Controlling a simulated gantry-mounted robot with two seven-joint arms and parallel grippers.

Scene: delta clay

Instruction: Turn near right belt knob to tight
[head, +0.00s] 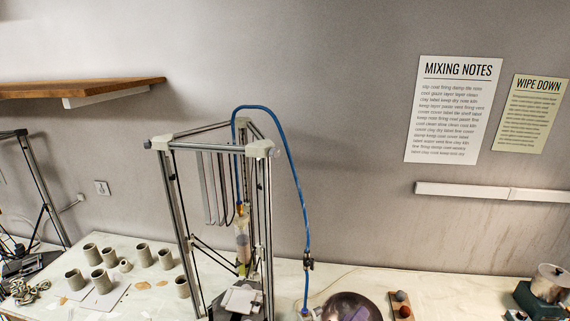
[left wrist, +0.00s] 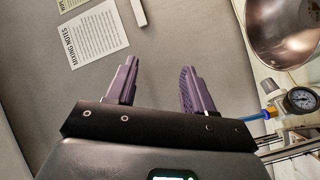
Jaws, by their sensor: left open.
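The delta clay printer (head: 181,215) stands on the table in the head view, with three posts and pale top corner brackets. A small dark knob-like part (head: 276,152) sticks out on the right of the near right bracket (head: 260,147); its setting is too small to tell. My left gripper (left wrist: 158,78) shows in the left wrist view, its two purple fingers wide apart with nothing between them. The grey wall fills the view behind the fingers. I cannot clearly make out either gripper in the head view.
A blue hose (head: 292,180) arches over the printer down to the right. A metal bowl (head: 335,306) stands right of it. A pressure gauge (left wrist: 301,100) shows in the left wrist view. Several clay cups (head: 142,255) stand left. A wooden shelf (head: 80,88) juts out upper left.

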